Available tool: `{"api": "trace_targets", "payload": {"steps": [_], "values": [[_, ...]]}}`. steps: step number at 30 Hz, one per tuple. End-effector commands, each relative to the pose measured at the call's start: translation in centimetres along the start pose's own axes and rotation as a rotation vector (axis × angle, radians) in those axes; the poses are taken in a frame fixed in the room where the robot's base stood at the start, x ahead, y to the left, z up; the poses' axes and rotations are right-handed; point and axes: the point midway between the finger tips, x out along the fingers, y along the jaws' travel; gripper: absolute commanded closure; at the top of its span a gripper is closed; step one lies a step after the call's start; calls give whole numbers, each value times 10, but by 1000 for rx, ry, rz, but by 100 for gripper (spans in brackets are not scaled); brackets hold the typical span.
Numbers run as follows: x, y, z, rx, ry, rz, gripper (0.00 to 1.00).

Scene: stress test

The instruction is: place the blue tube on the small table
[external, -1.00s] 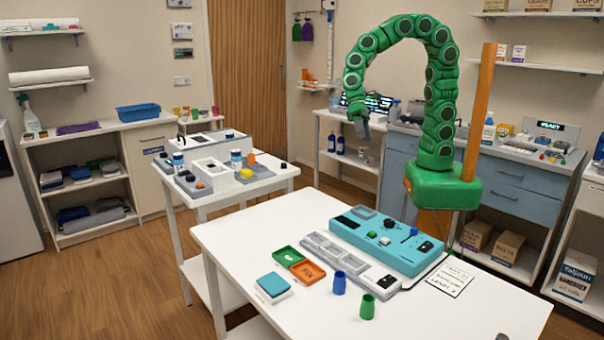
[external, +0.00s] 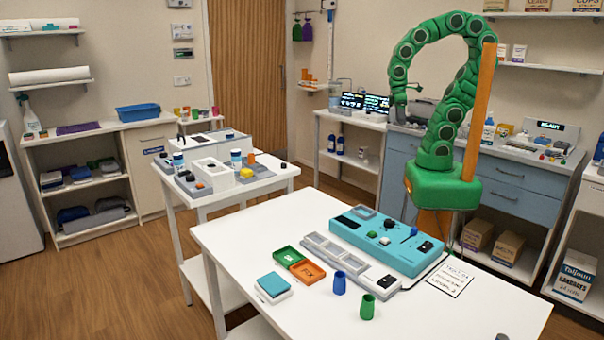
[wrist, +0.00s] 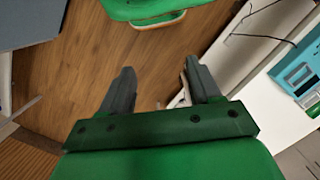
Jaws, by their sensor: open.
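The blue tube (external: 339,283) stands upright on the front white table (external: 400,322), in front of the grey tray. It is not visible in the wrist view. A smaller white table (external: 238,193) stands behind and left, with several items on it; I take it as the small table. My gripper (wrist: 160,88) is open and empty in the wrist view, with floor showing between its fingers. In the external view my arm's end hangs in the air near the back counter, well away from the blue tube; its fingers are hard to make out there.
A green tube (external: 367,306) stands right of the blue one. A teal device (external: 388,240), a grey compartment tray (external: 325,248), green and orange trays (external: 306,270) and a teal-topped box (external: 273,286) occupy the front table. An orange post (external: 478,110) rises beside my arm.

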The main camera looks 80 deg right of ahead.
Motion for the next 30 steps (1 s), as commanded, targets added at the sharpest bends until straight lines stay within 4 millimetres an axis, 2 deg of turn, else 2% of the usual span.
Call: {"api": "trace_targets", "payload": {"steps": [6,20,23,26,30], "values": [[0,13,11,-14,14,32,36],[-2,13,7,-8,19,35,36],[-11,15,-11,17,50,48,36],[-31,19,-44,66,115,71,36],[-65,22,-104,151,236,99,36]]}}
